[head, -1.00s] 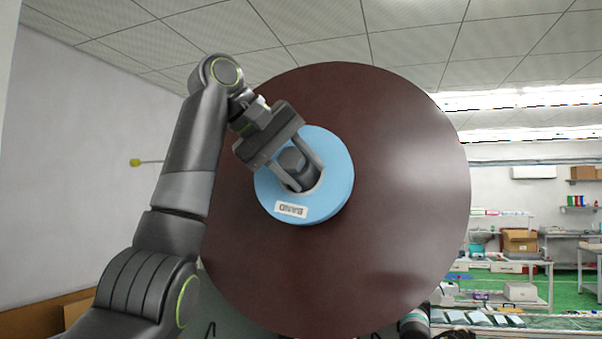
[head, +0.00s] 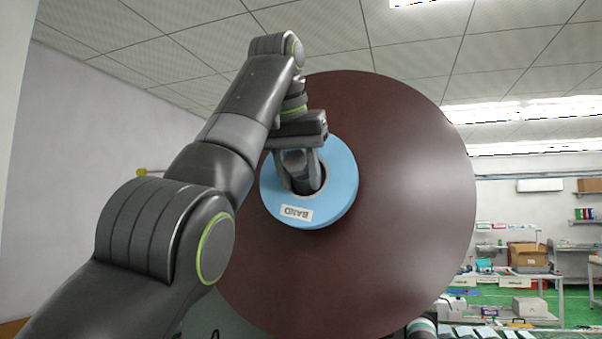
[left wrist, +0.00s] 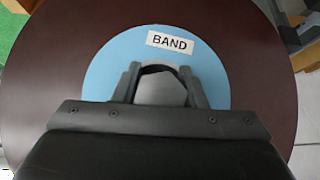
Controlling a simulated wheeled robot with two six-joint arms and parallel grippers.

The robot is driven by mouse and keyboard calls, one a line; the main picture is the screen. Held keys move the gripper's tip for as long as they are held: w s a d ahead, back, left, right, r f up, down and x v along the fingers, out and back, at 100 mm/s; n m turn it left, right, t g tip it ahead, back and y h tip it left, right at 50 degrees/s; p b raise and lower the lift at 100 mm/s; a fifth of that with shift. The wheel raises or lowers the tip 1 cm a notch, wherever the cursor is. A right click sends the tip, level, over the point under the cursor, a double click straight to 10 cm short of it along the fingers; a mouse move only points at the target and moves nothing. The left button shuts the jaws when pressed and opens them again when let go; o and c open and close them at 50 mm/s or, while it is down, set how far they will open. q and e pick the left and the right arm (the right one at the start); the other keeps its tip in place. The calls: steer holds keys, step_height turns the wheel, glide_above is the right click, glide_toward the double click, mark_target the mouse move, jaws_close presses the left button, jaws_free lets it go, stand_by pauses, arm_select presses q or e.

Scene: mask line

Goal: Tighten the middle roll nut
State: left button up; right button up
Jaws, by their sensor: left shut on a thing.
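A large dark red-brown disc (head: 410,200) fills the middle of the head view. A light blue roll (head: 342,190) with a white BAND label (head: 296,213) sits at its centre. The grey nut (left wrist: 160,88) sits in the middle of the blue roll in the left wrist view. My left gripper (head: 303,185) reaches in from above and is shut on the nut, one finger on each side. The nut is partly hidden by the fingers in the head view. The blue roll also shows in the left wrist view (left wrist: 110,65). My right gripper is not in view.
Shelves and a bench with a cardboard box (head: 528,254) stand far back at the right.

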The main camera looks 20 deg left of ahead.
arm_select(q)
steer(key=m+y, duration=0.2)
steer(key=shift+a+y, duration=0.15)
steer(key=shift+y, duration=0.15)
steer(key=shift+a+m+t+y+b, duration=0.15)
steer(key=shift+m+t+y+b, duration=0.25)
steer(key=shift+m+y+b, duration=0.35)
steer(key=shift+w+a+m+t+y+b, duration=0.15)
steer(key=shift+m+t+y+b, duration=0.25)
steer(key=shift+m+y+b, duration=0.6)
steer(key=shift+a+r+m+t+y+b, duration=0.15)
steer(key=shift+m+t+y+b, duration=0.1)
steer(key=shift+m+y+b, duration=0.2)
steer(key=shift+r+m+t+y+b, duration=0.15)
steer(key=shift+m+t+y+b, duration=0.15)
steer(key=shift+m+y, duration=0.2)
steer(key=shift+r, duration=0.1)
steer(key=o, duration=1)
